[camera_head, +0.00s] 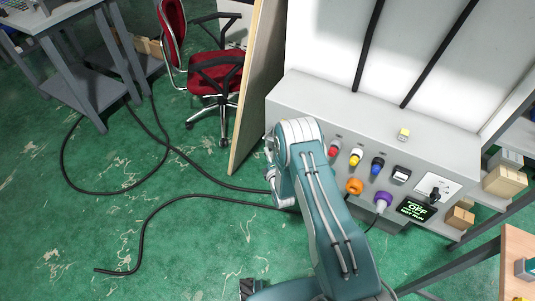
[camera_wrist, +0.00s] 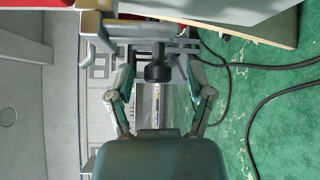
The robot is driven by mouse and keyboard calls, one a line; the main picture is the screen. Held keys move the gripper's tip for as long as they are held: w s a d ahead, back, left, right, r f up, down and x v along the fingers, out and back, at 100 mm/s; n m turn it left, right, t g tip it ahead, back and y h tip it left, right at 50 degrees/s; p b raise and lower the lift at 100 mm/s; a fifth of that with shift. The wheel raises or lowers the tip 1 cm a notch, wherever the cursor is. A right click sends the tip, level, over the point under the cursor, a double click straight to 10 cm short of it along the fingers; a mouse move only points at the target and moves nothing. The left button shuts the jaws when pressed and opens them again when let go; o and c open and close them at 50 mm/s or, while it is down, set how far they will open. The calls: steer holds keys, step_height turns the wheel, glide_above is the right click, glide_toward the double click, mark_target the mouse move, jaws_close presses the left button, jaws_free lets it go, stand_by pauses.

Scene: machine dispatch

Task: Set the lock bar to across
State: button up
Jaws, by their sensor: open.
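The grey machine cabinet (camera_head: 290,95) stands at the right in the head view. A dark handle (camera_head: 435,194) on a white plate is at the right end of its sloped front. I cannot tell for sure whether this is the lock bar, nor which way it is set. In the wrist view my gripper (camera_wrist: 160,75) is open, its two fingers apart. A dark round-ended part (camera_wrist: 158,72) shows between the fingers; contact cannot be told. In the head view my arm covers the left of the front, and my fingertips cannot be made out.
Red (camera_head: 335,147), yellow (camera_head: 356,156), blue (camera_head: 377,165), orange (camera_head: 354,186) and purple (camera_head: 383,201) controls sit right of my arm. A dark display (camera_head: 416,210) reads OFF. A wooden panel (camera_head: 258,85) and red chair (camera_head: 215,72) stand left. Black cables (camera_head: 150,205) cross the green floor.

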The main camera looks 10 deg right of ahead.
steer(key=shift+w, duration=0.55)
jaws_close()
steer(key=shift+s+d+f, duration=0.2)
steer(key=shift+s+d, duration=1)
steer(key=shift+d, duration=0.3)
steer(key=shift+c, duration=0.4)
jaws_free()
steer(key=shift+o, duration=0.4)
steer(key=shift+d+r, duration=0.1)
steer(key=s+d, duration=0.2)
steer(key=s, duration=0.9)
steer(key=shift+s+r, duration=0.3)
steer(key=shift+s, duration=0.1)
